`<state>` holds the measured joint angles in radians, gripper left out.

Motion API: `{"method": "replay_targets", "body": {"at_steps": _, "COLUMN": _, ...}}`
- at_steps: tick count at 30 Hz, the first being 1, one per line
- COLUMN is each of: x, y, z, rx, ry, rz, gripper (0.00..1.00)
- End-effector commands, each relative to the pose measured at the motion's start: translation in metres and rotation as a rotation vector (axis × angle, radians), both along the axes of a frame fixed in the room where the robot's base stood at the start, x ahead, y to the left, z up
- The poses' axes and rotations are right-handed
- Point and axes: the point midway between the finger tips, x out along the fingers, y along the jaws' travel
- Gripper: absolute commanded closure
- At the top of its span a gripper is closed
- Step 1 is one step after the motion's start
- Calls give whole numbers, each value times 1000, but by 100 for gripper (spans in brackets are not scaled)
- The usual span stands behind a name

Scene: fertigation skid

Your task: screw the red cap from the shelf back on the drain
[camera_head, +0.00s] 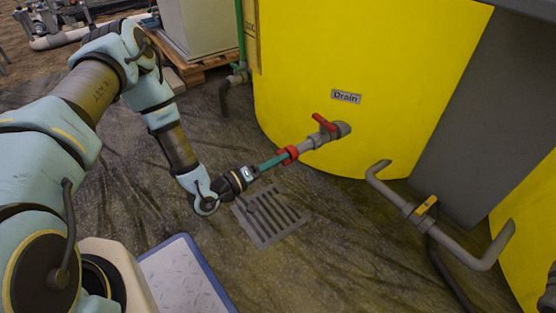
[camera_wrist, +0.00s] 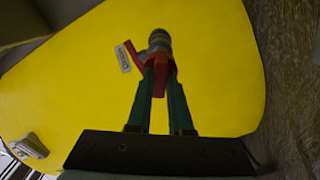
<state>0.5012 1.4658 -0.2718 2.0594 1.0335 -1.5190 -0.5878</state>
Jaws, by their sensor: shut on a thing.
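The drain (camera_head: 318,141) is a grey pipe with a red lever valve (camera_head: 325,122), sticking out of a yellow tank below a "Drain" label (camera_head: 346,96). The red cap (camera_head: 289,153) is at the open end of the drain pipe, in line with it. My gripper (camera_head: 284,156) is shut on the red cap, its green fingers on either side. In the wrist view the fingers (camera_wrist: 161,76) reach up to the cap, which they partly hide, with the drain pipe (camera_wrist: 159,38) just beyond. I cannot tell how far the cap is threaded on.
A floor grate (camera_head: 268,217) lies below the drain. A grey pipe with a yellow-handled valve (camera_head: 425,207) runs to the right. A grey cabinet (camera_head: 205,25) on a wooden pallet stands behind. Open floor surrounds the grate.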

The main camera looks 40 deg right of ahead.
Motion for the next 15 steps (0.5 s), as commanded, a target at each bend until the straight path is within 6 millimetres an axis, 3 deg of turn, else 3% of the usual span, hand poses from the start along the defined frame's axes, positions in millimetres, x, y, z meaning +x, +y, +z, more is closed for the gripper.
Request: {"method": "replay_targets", "body": {"at_steps": 15, "x": 0, "y": -5, "z": 0, "rx": 0, "ry": 0, "rz": 0, "gripper": 100}}
